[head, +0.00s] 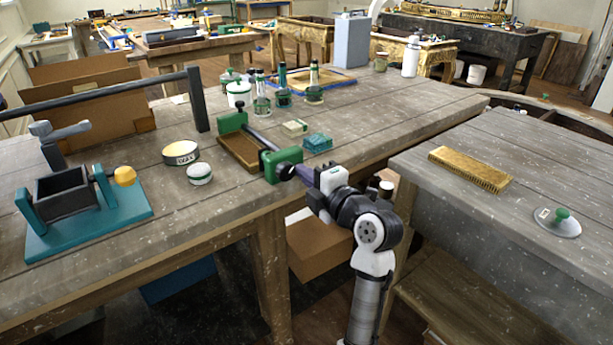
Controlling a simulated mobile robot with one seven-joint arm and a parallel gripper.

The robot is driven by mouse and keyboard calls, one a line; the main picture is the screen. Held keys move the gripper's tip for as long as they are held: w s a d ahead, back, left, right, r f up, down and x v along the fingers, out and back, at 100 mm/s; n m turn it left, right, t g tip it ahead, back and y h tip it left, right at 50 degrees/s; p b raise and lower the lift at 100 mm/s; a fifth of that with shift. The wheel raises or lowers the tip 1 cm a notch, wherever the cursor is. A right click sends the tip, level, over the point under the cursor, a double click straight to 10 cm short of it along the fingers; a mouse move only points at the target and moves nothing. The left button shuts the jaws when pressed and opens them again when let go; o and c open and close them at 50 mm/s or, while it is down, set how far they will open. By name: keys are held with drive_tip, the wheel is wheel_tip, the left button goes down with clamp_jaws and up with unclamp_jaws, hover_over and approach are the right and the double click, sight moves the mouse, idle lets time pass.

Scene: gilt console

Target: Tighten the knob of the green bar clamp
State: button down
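The green bar clamp lies on the wooden workbench, with one green jaw (232,121) at the back and the other green jaw (281,162) near the bench's front edge. A dark bar joins them, and a flat brown wooden piece (238,152) lies beside the bar, between the jaws. The clamp's dark knob (287,172) sticks out of the near jaw toward my arm. My gripper (298,172) is at the knob, its fingers pointing left at it. The fingers are small here and partly merge with the knob, so I cannot tell whether they grip it.
A teal block (318,142) and a pale block (295,127) lie right of the clamp. A round tin (181,152) and a small white-green jar (200,174) stand left. Several bottles stand behind. A second table (480,215) with a brass brush (470,169) is right of my arm.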

drive_tip(key=shift+a+b, duration=0.15)
drive_tip(key=shift+b, duration=0.4)
drive_tip(key=b+v, duration=0.2)
drive_tip(key=v, duration=0.4)
drive_tip(key=shift+d, duration=0.25)
drive_tip(key=shift+w+r, duration=0.1)
drive_tip(key=shift+w, duration=0.05)
